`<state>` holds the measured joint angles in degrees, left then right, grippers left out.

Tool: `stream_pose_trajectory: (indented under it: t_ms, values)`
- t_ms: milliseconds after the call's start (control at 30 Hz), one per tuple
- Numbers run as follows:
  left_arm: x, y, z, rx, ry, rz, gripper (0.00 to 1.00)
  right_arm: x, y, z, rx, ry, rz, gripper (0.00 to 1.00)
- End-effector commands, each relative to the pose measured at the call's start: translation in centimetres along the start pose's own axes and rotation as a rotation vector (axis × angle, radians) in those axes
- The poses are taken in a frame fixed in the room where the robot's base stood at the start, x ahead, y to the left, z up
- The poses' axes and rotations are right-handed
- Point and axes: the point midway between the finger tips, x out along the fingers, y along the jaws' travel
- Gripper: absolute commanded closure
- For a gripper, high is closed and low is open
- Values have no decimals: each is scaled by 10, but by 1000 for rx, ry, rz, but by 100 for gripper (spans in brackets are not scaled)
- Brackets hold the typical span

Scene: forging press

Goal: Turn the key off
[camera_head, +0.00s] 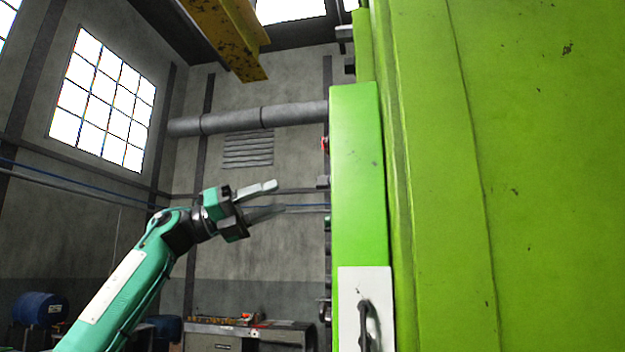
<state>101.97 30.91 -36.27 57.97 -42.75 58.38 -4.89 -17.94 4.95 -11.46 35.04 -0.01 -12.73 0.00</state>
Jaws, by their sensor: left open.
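My left gripper (276,198) is open and empty, its two pale fingers pointing right toward the green control box (357,180). A gap shows between the fingertips and the box. Several small controls stick out from the box's left side and show only edge-on, among them a red one (325,143) and a grey one (323,182). I cannot tell which of them, if any, is the key, or how it is turned. The face that carries them is turned away from me. My right gripper is not in view.
The large green press body (550,180) fills the right side. A white plate (351,290) with a dark handle (367,325) is low on the box. A workbench (235,328) and a blue barrel (40,308) stand behind. The air around my left gripper looks clear.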

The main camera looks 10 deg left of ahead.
Motion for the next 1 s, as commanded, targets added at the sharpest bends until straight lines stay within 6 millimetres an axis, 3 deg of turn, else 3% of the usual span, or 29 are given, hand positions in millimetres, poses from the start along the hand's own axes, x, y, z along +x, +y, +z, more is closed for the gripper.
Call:
stream_pose_trajectory:
  t_ms: [33,200,400,600,867,1000]
  values:
    - [15,-2,3,-1,3,-1,55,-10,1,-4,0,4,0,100]
    - [51,-3,3,-1,3,-2,55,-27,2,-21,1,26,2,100]
    - [81,-1,2,-1,1,0,55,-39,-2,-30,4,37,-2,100]
    - [92,0,0,-1,1,1,55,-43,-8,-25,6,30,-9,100]
    - [92,0,0,-1,0,0,55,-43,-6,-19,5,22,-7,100]
    - [92,0,0,-1,0,0,80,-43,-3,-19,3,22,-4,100]
